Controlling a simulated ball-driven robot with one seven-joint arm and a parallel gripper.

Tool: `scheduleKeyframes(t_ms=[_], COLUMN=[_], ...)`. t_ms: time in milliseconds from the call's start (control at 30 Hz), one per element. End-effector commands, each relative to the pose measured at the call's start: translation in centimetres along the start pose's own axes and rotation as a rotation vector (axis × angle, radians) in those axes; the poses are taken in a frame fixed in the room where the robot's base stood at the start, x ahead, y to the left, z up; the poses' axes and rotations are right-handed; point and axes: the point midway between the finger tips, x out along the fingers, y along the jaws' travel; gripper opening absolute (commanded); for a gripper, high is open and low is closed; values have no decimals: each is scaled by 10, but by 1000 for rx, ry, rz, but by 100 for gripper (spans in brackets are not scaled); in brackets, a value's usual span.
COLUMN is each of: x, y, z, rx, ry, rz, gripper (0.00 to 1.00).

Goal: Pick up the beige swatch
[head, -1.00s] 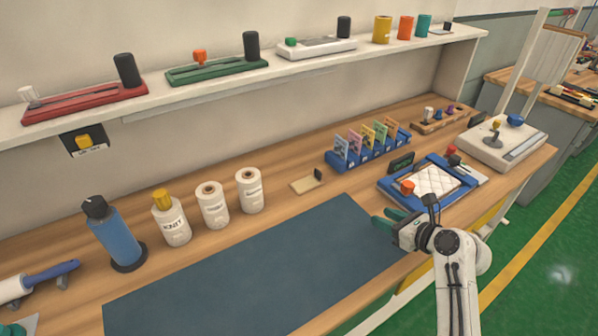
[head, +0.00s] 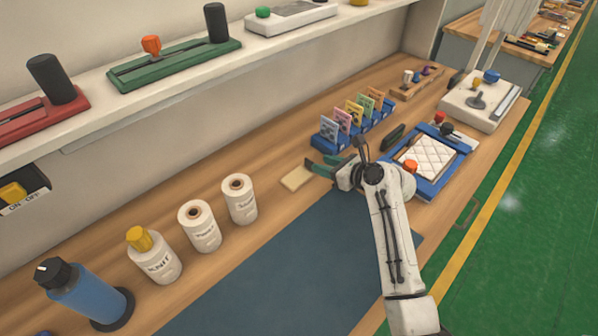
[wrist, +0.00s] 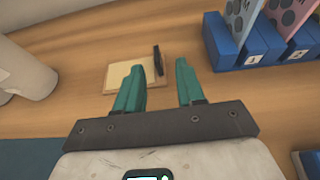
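The beige swatch (head: 295,179) is a flat pale square lying on the wooden table behind the blue-grey mat. In the wrist view the swatch (wrist: 122,74) lies ahead and a little left, with a dark upright tab (wrist: 157,60) at its right edge. My gripper (head: 318,167) has green fingers and is beside the swatch's right side. In the wrist view my gripper (wrist: 170,72) is open, with nothing between the fingers.
A blue rack (head: 330,131) of numbered cards stands to the right of the swatch. White spools (head: 240,200) stand to the left. A blue frame with a quilted white pad (head: 427,157) lies to the right. The dark mat (head: 270,265) is clear.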

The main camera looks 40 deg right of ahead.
Motion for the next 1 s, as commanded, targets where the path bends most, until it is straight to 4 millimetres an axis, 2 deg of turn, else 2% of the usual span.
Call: scheduleKeyframes(t_ms=[267,500,600,867,1000], x=[21,54,61,63,63], y=[2,4,4,4,4], z=[0,-2,-2,-3,-3], rx=[0,1,0,-1,-1], ry=[0,-1,0,0,0], rz=[2,0,0,0,0], gripper=[38,38,38,38,26])
